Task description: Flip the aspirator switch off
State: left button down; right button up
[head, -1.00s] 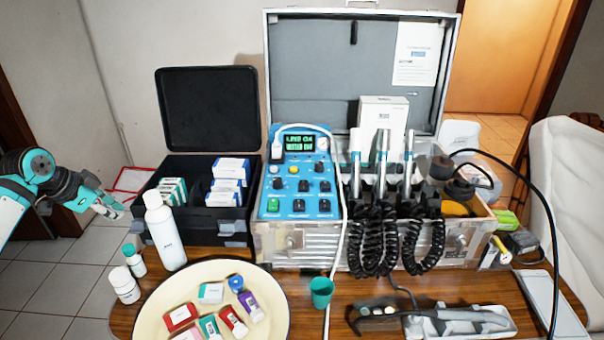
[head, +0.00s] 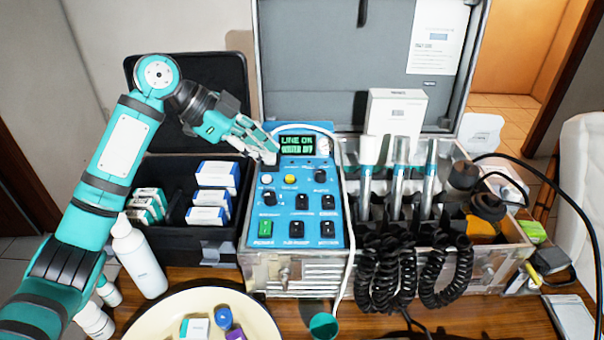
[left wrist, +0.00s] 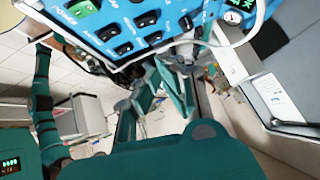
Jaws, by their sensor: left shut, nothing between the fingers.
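The blue control panel (head: 285,210) stands in the open case, with a lit green display (head: 296,144). It carries a green rocker (head: 265,229), several black rockers (head: 297,229), and knobs. The labels are too small for me to tell which rocker is the aspirator switch. My left gripper (head: 270,152) is shut and empty at the panel's upper left edge, beside the display and above the rockers; contact cannot be told. In the left wrist view the panel (left wrist: 135,30) shows at the top, with black rockers (left wrist: 123,48) and the green one. My right gripper is out of view.
Handpieces (head: 398,175) with coiled black cords stand right of the panel. A white hose runs down the panel's right side. An open black box (head: 190,245) with small cartons is left, a white bottle (head: 138,258) before it. A cream plate (head: 145,325) lies in front.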

pick_arm(q)
send_over(301, 201)
jog(key=f, duration=0.6)
jog(key=shift+s+a+p, duration=0.2)
jog(key=shift+s+p, duration=0.1)
jog(key=shift+s, duration=0.05)
jog(key=f, duration=0.3)
jog(key=shift+w+d+f, duration=0.15)
jog(key=shift+w+d, duration=0.1)
jog(key=shift+w, duration=0.05)
jog(key=shift+w+f, duration=0.1)
jog(key=shift+f, duration=0.45)
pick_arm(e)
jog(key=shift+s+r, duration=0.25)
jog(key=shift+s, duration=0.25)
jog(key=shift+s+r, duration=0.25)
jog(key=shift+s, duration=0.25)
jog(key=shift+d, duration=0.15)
